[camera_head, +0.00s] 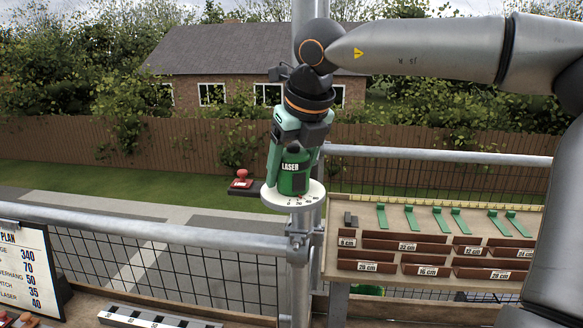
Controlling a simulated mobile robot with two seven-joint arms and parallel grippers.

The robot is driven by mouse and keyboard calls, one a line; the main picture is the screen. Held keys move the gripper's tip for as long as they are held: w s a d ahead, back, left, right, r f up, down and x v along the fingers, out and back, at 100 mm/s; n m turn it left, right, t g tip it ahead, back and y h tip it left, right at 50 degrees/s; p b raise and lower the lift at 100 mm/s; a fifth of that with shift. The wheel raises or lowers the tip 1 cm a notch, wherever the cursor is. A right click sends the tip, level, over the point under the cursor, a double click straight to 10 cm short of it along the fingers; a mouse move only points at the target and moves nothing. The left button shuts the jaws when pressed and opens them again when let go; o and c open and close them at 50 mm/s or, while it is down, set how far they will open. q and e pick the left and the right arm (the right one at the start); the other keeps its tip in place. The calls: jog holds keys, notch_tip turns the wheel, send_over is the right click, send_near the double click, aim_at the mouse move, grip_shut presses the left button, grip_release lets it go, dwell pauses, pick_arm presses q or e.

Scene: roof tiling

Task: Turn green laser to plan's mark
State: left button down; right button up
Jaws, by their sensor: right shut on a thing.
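The green laser (294,178), labelled LASER, stands upright on a round white dial plate (272,199) on top of a metal rail post. The dial has small numbers along its front edge, starting from 0; which mark the laser points to is too small to tell. My right gripper (297,147) comes down from above and is shut on the laser's upper part. The plan board (28,262) is cut off at the left edge. Its rows show 340, 70, 50, 35 and, beside LASER, 40. My left gripper is out of view.
A sloped rack (345,198) at the right holds green hooked pieces (411,218) and brown tiles with centimetre labels. A red-handled thing (241,180) sits left of the dial. A metal railing (150,229) crosses the front. A black-and-white marked strip (150,319) lies below.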

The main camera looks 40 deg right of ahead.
jog(key=shift+r+n+y, duration=0.1)
jog(key=shift+n+y, duration=0.2)
jog(key=shift+n, duration=0.6)
jog(key=o, duration=1.4)
jog(key=v, duration=1.2)
jog(key=shift+s+r+p, duration=0.15)
jog(key=shift+s+p, duration=0.1)
jog(key=shift+p, duration=0.15)
